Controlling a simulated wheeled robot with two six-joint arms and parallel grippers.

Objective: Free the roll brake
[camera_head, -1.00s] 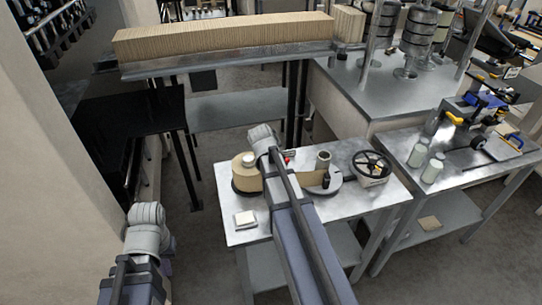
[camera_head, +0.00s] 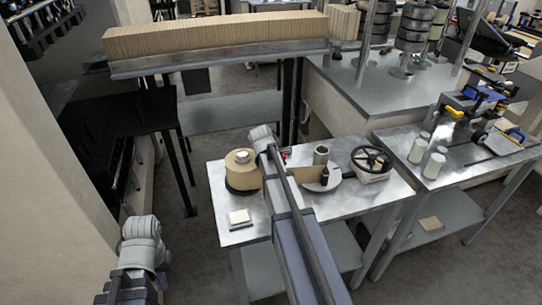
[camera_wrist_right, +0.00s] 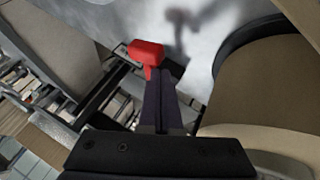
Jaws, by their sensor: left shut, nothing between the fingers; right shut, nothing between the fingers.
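A tan kraft roll (camera_head: 241,172) sits on a dark round base on the steel table (camera_head: 230,203). A red knob, probably the brake handle, peeks past my right arm in the head view (camera_head: 284,156). In the right wrist view the red knob (camera_wrist_right: 146,52) is large, just left of the tips of my right gripper (camera_wrist_right: 163,77). That gripper is shut and empty; I cannot tell if it touches the knob. The roll fills the right side there (camera_wrist_right: 262,85). My left gripper (camera_head: 163,274) is low at left, away from the table, mostly hidden by its wrist.
Two pale jars (camera_head: 427,158) stand on the right bench. A dark table (camera_head: 110,130) stands at left.

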